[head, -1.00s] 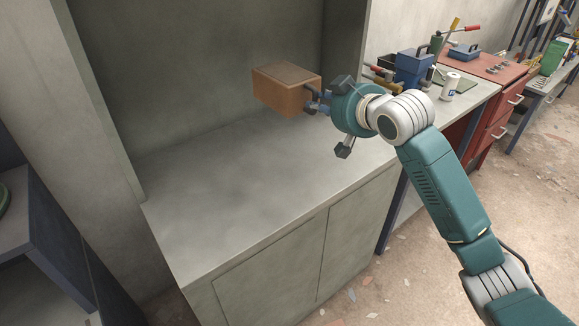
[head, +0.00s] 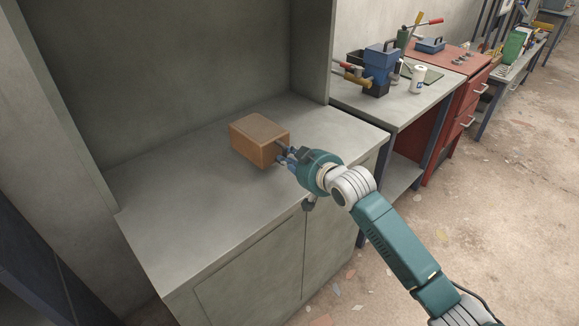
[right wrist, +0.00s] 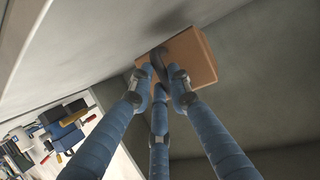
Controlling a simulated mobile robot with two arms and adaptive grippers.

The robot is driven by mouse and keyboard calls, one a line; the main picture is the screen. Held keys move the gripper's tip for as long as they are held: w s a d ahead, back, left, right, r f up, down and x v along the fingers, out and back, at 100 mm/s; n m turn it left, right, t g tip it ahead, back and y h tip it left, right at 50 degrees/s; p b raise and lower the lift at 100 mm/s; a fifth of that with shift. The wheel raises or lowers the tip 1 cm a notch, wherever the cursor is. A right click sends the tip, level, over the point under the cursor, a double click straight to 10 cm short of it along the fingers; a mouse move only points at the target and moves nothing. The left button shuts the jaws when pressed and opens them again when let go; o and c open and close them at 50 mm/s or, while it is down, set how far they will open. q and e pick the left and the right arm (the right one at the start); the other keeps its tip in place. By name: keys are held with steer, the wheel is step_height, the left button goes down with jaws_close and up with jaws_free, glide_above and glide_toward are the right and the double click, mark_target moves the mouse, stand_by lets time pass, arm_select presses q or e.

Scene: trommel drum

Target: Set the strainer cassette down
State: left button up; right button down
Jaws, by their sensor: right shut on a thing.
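The strainer cassette (head: 258,140) is a brown-orange box with a dark handle on its right side in the head view. It is at or just above the grey counter (head: 190,215); I cannot tell whether its underside touches. My right gripper (head: 285,155) is shut on its handle from the right. In the right wrist view, the blue fingers (right wrist: 160,80) close around the dark handle, with the cassette (right wrist: 190,55) beyond them, close to the grey surface. The cassette looks roughly level. My left gripper is not in view.
Grey walls (head: 180,60) enclose the counter at the back and sides. The counter is bare in front and to the left of the cassette. To the right, another bench holds a blue device (head: 380,65) and a white can (head: 418,79). A red cabinet (head: 450,115) stands beyond.

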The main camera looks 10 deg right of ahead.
steer(key=shift+f, duration=1.65)
steer(key=c, duration=1.6)
jaws_free()
steer(key=shift+f, duration=0.15)
steer(key=shift+c, duration=0.2)
steer(key=shift+r, duration=0.3)
steer(key=shift+s+d, duration=0.15)
steer(key=shift+s, duration=0.2)
steer(key=v, duration=1.1)
steer(key=shift+s+r, duration=0.1)
